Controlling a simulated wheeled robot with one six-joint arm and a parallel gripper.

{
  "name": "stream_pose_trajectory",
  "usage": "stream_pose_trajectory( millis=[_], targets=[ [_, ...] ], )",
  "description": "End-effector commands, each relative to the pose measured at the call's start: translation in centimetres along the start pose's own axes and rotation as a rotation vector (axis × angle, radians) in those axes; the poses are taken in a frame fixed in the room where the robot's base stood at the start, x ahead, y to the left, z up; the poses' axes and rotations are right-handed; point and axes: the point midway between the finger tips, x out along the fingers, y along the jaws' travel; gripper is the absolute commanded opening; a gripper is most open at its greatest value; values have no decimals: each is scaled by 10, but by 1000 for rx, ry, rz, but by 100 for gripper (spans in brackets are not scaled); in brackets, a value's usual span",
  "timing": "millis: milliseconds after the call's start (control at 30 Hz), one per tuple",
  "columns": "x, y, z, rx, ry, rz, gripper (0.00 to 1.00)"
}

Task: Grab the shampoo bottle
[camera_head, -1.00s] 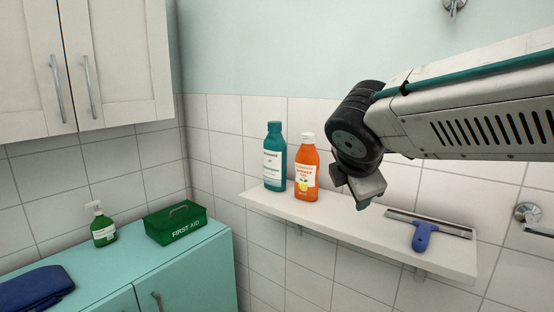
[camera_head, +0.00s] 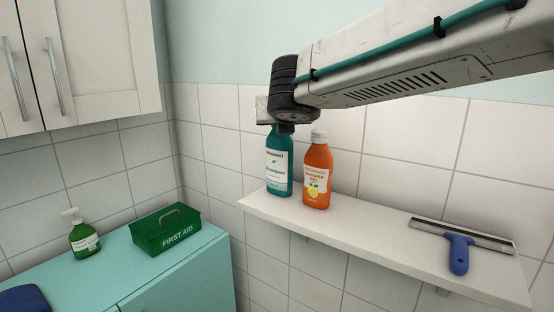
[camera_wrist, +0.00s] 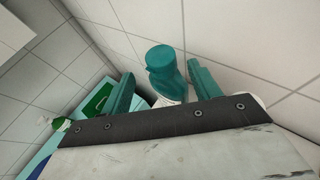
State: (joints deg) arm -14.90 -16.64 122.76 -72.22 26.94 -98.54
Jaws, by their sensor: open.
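The teal shampoo bottle (camera_head: 278,165) stands upright on the left part of the white wall shelf. Its cap is hidden behind my arm's end in the head view. In the wrist view the shampoo bottle (camera_wrist: 163,70) shows its teal cap and shoulder between the two teal fingers of my gripper (camera_wrist: 160,82). The fingers are open, one on each side of the bottle, with gaps visible. I cannot tell how far down the bottle they reach. In the head view the fingers are not clearly seen.
An orange shower gel bottle (camera_head: 316,172) stands close to the right of the shampoo. The shelf (camera_head: 370,228) is bare up to a blue-handled squeegee (camera_head: 459,252). A green first aid box (camera_head: 166,230) and a green pump bottle (camera_head: 84,236) stand on the teal cabinet (camera_head: 190,270).

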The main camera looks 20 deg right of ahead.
Motion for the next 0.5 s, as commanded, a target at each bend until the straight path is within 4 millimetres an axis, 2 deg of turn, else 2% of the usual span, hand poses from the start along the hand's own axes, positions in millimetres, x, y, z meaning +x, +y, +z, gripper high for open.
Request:
stream_pose_trajectory(
  millis=[500],
  targets=[
    [66,-4,-8,1,4,-3,62]
  ],
)
